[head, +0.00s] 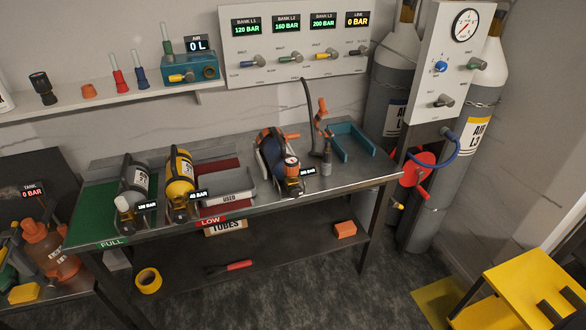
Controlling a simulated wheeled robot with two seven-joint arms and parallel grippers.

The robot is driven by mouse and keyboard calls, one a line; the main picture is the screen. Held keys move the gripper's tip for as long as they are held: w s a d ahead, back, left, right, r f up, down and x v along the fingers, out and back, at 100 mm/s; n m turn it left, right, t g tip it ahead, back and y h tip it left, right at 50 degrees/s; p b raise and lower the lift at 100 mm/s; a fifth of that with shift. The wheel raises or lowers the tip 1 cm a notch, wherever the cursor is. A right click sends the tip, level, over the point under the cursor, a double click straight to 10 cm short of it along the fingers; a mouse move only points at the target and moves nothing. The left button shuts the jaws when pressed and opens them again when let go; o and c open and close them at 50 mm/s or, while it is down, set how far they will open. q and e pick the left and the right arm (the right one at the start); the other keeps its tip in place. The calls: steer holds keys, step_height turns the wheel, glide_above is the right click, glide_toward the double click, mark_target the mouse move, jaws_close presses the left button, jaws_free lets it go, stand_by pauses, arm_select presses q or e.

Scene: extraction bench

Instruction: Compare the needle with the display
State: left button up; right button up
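A round white gauge (466,25) with a dark needle sits at the top of the white panel on the right; the needle's exact reading is too small to tell. A smaller orange-rimmed gauge (291,162) is on the dark cylinder (272,150) at the bench's right half. A small display (308,171) beside it is too small to read surely. On the wall panel, displays show BANK L1 120 BAR (246,28), BANK L2 160 BAR (287,24), BANK L3 200 BAR (323,21) and, in yellow, LINE 0 BAR (357,19). Neither gripper is in view.
A black cylinder (134,176) and a yellow cylinder (180,173) lie on the bench (345,187) beside a grey tray (228,186) labelled USED. A blue cradle (352,142) is empty. Tall grey cylinders (432,215) stand right; a yellow step stool (530,285) is front right.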

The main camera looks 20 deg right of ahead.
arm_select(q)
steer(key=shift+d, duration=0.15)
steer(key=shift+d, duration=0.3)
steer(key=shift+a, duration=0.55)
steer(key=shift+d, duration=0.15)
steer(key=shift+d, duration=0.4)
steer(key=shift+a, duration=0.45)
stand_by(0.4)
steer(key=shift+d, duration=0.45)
